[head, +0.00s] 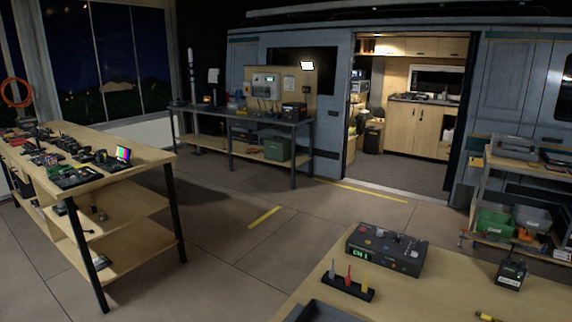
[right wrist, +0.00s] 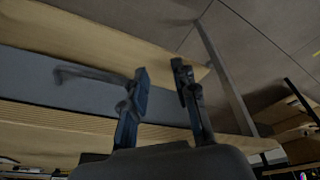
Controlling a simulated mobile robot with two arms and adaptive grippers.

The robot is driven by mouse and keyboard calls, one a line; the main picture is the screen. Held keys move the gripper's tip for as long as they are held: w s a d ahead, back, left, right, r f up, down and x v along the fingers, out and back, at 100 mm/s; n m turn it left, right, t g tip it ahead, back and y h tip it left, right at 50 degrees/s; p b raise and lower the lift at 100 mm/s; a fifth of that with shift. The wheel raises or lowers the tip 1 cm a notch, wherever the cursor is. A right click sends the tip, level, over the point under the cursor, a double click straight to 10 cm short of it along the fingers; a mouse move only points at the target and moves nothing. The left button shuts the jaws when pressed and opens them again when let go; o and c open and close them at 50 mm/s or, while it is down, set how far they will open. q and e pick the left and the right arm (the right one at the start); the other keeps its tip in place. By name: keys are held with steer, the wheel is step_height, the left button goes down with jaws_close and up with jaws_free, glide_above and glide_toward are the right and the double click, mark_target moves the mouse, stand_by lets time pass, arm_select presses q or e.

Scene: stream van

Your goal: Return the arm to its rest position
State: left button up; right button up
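Neither of my arms shows in the head view. My right gripper (right wrist: 164,85) shows in the right wrist view. Its two dark fingers stand apart with nothing held between them, so it is open. Behind the fingers are a wooden board edge and a grey panel (right wrist: 40,72) with a bar-like handle (right wrist: 88,74) left of the left finger. The handle appears outside the grip; I cannot tell whether the finger touches it. My left gripper is in neither view.
A wooden table (head: 445,290) stands in front, with a dark control box (head: 386,248), a small rack (head: 347,287) of coloured tools and a dark device (head: 511,273). A cluttered workbench (head: 140,155) stands left, a shelf cart (head: 484,187) right. The floor (head: 225,225) between is clear.

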steer(key=s+f+g, duration=0.1)
steer(key=s+f, duration=0.1)
steer(key=f, duration=1)
steer(key=s+f, duration=0.2)
steer(key=f, duration=1.1)
steer(key=s+d+f+g, duration=0.1)
steer(key=s+d+f, duration=0.2)
steer(key=s+f, duration=0.9)
steer(key=shift+s+f, duration=0.3)
steer(key=shift+s, duration=0.8)
